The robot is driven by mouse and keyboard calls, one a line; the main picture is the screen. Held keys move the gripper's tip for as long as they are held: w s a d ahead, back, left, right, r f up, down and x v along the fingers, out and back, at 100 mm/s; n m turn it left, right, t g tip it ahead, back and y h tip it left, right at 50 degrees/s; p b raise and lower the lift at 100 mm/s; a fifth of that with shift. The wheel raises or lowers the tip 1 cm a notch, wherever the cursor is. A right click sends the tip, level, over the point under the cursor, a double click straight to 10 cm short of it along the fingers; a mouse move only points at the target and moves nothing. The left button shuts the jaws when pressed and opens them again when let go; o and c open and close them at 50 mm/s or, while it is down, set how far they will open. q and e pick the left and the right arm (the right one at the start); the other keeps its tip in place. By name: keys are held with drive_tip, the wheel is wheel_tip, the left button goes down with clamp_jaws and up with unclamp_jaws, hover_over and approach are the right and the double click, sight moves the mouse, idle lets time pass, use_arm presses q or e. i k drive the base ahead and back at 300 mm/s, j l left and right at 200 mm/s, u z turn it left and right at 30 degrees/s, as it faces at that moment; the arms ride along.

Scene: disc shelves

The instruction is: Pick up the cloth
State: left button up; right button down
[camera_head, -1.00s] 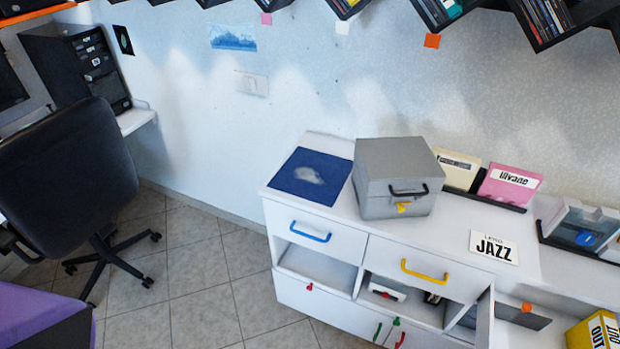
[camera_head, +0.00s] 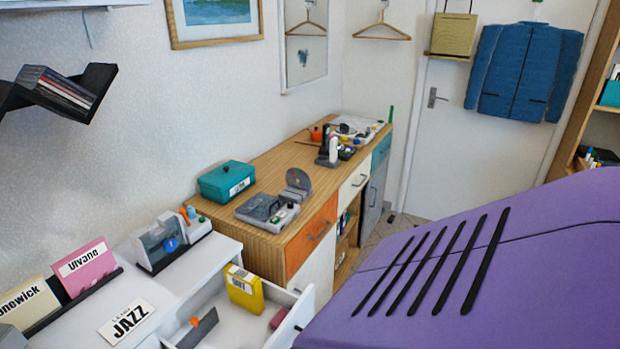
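I see no cloth that I can make out for certain in the head view. A whitish, flat item (camera_head: 357,125) lies at the far end of the wooden cabinet (camera_head: 262,240); it is too small to tell what it is. The blue mat with a pale patch, seen a second ago on the white cabinet (camera_head: 150,283), is out of the frame. Neither of my grippers is in view.
An open white drawer (camera_head: 292,301) holds a yellow box (camera_head: 244,288). A teal box (camera_head: 226,181) and a grey device (camera_head: 262,209) stand on the wooden cabinet. A purple slotted surface (camera_head: 480,270) fills the lower right. A blue jacket (camera_head: 524,72) hangs by the door.

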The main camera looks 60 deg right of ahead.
sight(274, 323)
drive_tip(key=z, duration=1.6)
drive_tip(key=k+j+z, duration=0.2)
drive_tip(key=j, duration=0.3)
drive_tip(key=k+j+z, duration=0.25)
drive_tip(key=j, duration=0.2)
drive_tip(key=k+j+z, duration=0.2)
drive_tip(key=k+j, duration=0.15)
